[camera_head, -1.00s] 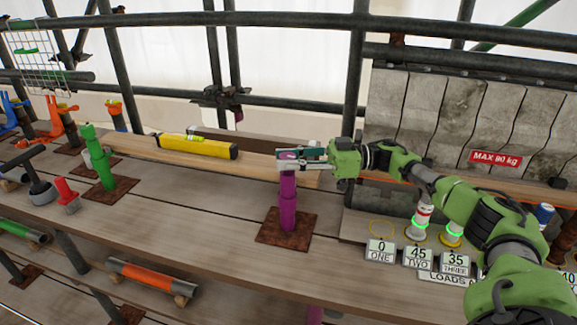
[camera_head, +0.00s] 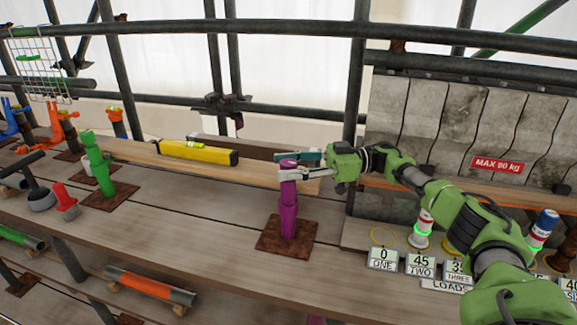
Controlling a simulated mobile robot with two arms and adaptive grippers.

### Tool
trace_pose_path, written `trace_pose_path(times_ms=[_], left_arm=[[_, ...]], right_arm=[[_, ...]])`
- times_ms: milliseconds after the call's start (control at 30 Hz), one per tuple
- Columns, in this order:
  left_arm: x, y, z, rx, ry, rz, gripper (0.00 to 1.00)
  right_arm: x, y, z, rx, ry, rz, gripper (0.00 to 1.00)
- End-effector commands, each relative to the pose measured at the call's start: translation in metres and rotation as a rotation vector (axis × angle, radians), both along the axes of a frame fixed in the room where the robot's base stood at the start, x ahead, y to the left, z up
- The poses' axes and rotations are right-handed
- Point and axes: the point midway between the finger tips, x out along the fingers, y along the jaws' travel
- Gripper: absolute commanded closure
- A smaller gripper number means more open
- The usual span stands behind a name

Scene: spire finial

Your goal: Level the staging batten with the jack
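The staging batten (camera_head: 262,174) is a long wooden plank running behind the jacks, with a yellow spirit level (camera_head: 215,154) on it. The level's bubble is too small to read. A purple jack (camera_head: 289,215) stands upright on a rusty base plate near the batten's right end. A green jack (camera_head: 95,163) stands toward the left end. My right gripper (camera_head: 287,165) is at the purple jack's top, one finger behind it and one in front. I cannot tell whether the fingers press on it. My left gripper is out of view.
A blue-topped canister (camera_head: 543,228) stands beyond. A red-headed tool (camera_head: 65,203) lies left. Bare planking (camera_head: 195,220) lies between the jacks.

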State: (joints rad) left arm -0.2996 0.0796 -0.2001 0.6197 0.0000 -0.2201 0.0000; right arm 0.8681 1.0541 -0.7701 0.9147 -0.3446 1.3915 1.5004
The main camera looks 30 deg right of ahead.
Motion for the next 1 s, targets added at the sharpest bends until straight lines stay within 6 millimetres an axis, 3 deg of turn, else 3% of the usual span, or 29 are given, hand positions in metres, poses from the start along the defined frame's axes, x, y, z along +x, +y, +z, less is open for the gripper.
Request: trace_pose_path(times_ms=[267,700,1000], left_arm=[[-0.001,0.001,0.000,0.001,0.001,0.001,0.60],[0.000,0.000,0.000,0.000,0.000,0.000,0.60],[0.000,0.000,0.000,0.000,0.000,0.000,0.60]], right_arm=[[-0.001,-0.005,0.001,0.000,-0.001,-0.003,0.55],[-0.028,-0.062,0.000,0.001,0.000,-0.003,0.55],[-0.031,-0.068,0.000,0.000,-0.001,0.000,0.55]])
